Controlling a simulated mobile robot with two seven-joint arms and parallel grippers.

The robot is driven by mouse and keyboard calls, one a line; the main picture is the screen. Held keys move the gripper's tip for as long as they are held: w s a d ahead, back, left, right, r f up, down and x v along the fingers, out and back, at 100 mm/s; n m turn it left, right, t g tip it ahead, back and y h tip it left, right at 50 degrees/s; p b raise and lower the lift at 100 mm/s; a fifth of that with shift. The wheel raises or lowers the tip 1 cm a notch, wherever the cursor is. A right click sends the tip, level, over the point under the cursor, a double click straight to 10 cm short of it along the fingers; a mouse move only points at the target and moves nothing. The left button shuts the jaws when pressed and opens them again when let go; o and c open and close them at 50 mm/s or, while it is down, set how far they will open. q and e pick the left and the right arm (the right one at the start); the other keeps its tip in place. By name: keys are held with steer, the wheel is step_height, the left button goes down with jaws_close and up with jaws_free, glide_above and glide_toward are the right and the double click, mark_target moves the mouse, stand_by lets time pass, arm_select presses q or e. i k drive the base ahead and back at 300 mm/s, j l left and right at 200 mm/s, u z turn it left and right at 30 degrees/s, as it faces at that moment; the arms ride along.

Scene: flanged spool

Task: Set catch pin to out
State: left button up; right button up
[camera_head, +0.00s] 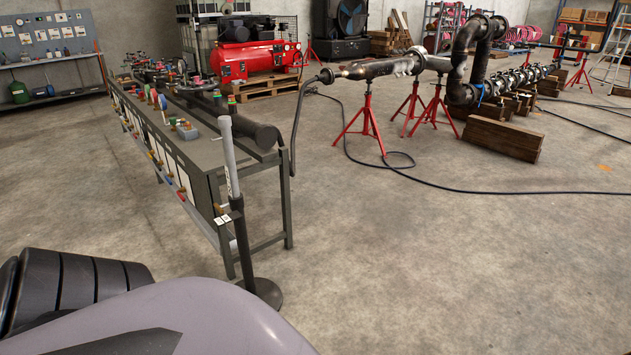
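I cannot make out a catch pin in the head view. A long pipe spool (385,67) with a metallic surface lies level on red stands (365,121) at the upper middle. It leads right to a dark bent pipe (462,62) and a row of flanges (512,82). Neither of my grippers is in view. Only parts of my own body show at the lower left.
A long dark workbench (203,150) with valves and fittings stands at left. A grey post (229,160) on a round base stands at its near end. A black hose (440,183) crosses the floor. Timber blocks (502,140) lie under the pipework. The right foreground floor is clear.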

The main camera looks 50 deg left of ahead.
mark_target(219, 208)
steer(key=u, duration=2.35)
steer(key=i+j+u, duration=0.2)
steer(key=i, duration=0.5)
steer(key=i+l+u, duration=0.2)
steer(key=i, duration=0.55)
steer(key=i+l+u, duration=0.2)
steer(key=i, duration=0.5)
steer(key=j, duration=0.1)
